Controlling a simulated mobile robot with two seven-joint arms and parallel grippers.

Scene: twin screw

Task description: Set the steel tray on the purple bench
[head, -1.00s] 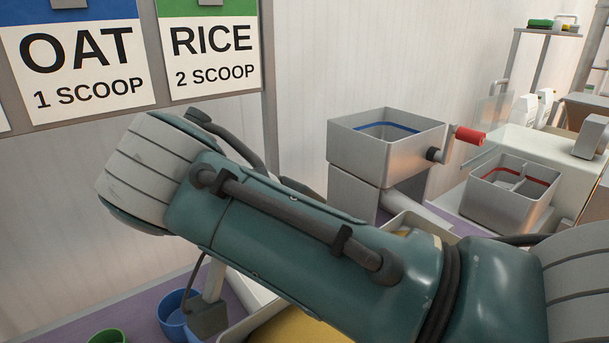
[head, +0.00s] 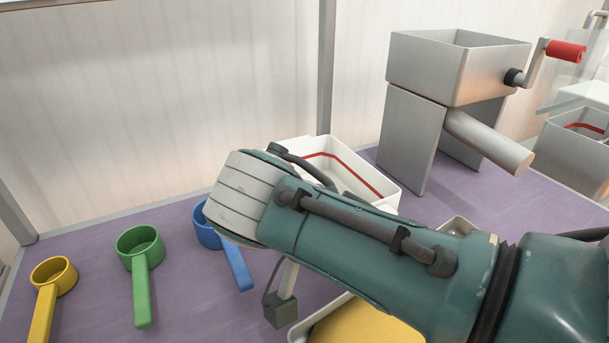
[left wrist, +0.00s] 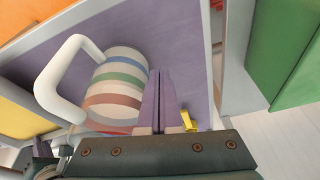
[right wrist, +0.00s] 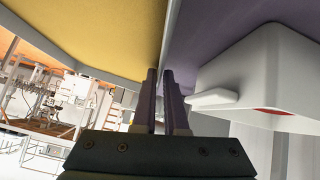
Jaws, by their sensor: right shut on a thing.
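The steel tray (head: 455,226) with a yellow filling shows at the bottom of the head view, partly hidden behind my right arm. In the right wrist view the tray (right wrist: 163,22) fills the upper left. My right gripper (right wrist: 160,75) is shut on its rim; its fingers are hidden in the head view. The purple bench (head: 330,265) lies around the tray in the head view; I cannot tell whether the tray touches it. My left gripper (left wrist: 160,75) is shut and empty, beside a striped cylinder (left wrist: 115,85) with a white handle.
Yellow (head: 53,275), green (head: 140,250) and blue (head: 235,262) scoops lie on the bench at left. A white bin with a red line (head: 365,170) stands behind my right arm. A steel hopper with a red-handled crank (head: 455,75) stands at the back right.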

